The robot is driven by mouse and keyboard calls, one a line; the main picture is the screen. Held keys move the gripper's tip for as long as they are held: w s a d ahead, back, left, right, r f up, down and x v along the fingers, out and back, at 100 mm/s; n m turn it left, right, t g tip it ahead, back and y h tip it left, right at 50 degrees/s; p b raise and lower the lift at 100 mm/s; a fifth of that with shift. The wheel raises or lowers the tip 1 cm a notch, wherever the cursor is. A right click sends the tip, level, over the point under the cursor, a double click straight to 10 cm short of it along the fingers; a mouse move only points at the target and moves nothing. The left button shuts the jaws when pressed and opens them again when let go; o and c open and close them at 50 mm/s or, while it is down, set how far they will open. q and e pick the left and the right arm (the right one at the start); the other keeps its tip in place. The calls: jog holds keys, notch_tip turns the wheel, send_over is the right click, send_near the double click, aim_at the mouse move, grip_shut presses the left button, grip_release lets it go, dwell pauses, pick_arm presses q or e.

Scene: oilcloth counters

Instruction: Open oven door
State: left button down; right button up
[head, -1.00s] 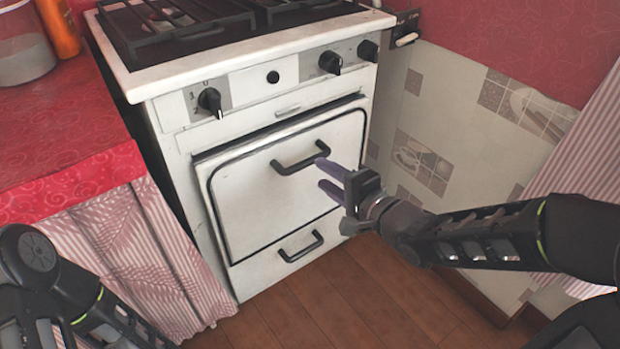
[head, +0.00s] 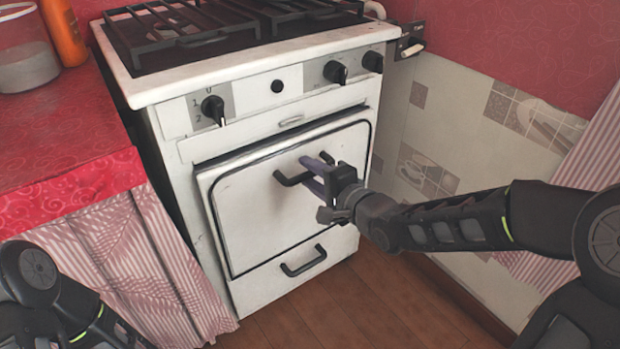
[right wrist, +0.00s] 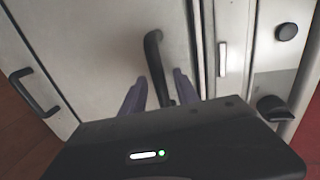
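The white oven door (head: 250,210) has a black bar handle (head: 288,181) near its top. A dark gap runs along the door's top edge; I cannot tell how far the door stands open. My right gripper (head: 315,161), with purple fingers, is at the right part of the handle. In the right wrist view, the handle (right wrist: 152,50) passes between the two spread fingers (right wrist: 160,78), with space visible beside it; contact is unclear. My left gripper is out of view; only part of my left arm shows at lower left.
The stove top with black grates (head: 185,28) and the knobs (head: 213,108) are above the door. A lower drawer handle (head: 303,262) is below. A red counter (head: 70,140) with a striped curtain stands left. Wooden floor (head: 370,305) is open in front.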

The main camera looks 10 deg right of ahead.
jog(key=shift+w+a, duration=0.15)
jog(key=shift+w, duration=0.05)
jog(key=shift+c, duration=0.3)
grip_shut()
dwell(1.1)
